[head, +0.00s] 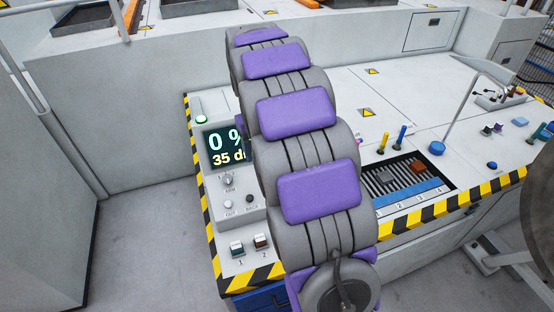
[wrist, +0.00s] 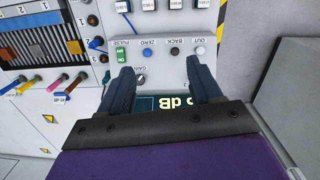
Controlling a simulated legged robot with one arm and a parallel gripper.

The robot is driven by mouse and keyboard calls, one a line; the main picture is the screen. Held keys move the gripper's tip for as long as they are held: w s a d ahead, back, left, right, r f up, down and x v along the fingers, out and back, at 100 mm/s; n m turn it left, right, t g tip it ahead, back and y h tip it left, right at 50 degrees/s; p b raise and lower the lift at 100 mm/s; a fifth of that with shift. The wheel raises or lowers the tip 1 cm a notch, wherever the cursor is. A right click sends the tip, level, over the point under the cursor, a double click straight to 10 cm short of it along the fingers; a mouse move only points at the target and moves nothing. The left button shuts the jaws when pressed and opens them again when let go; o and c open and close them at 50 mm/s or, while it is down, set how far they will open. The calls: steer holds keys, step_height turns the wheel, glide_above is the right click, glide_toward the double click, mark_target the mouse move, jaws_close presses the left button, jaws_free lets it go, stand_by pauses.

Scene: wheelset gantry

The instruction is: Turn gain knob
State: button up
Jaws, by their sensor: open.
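The gain knob (wrist: 141,80) is a small grey knob beside its GAIN label in the wrist view, on a light panel that appears upside down. My gripper (wrist: 161,67) is open, with its two dark fingers spread over the panel. The knob shows between the fingers, close to the left one; I cannot tell whether they touch. The display (wrist: 175,103) is partly hidden by my gripper in the wrist view. In the head view the display (head: 226,147) reads 0 % and 35 d, cut off by my arm, which hides the gain knob and my gripper.
Near the gain knob are a blue ZERO button (wrist: 148,53), a black BACK button (wrist: 175,51), a white OUT button (wrist: 200,50) and a green PULSE switch (wrist: 121,56). Another knob (head: 227,180) sits below the display. A slotted tray (head: 405,178) and a thin-stemmed blue-ended device (head: 437,148) stand right of my arm.

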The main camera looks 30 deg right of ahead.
steer(key=w+d+f+p, duration=0.3)
steer(key=w+d+f, duration=0.3)
steer(key=w+d, duration=0.7)
steer(key=shift+t, duration=0.4)
steer(key=f, duration=0.4)
steer(key=f+b, duration=0.1)
steer(key=f, duration=0.9)
steer(key=shift+s+d+b, duration=0.2)
steer(key=shift+s+b, duration=0.15)
steer(key=shift+b, duration=0.05)
steer(key=f, duration=0.1)
steer(key=a+f, duration=0.1)
steer(key=shift+a+f, duration=0.25)
steer(key=shift+f, duration=0.1)
steer(key=shift+a+f, duration=0.25)
steer(key=shift+d+f, duration=0.15)
steer(key=shift+d, duration=0.6)
steer(key=shift+c, duration=1.5)
steer(key=shift+a, duration=0.5)
steer(key=c, duration=0.4)
steer(key=shift+d, duration=0.2)
steer(key=c, duration=0.3)
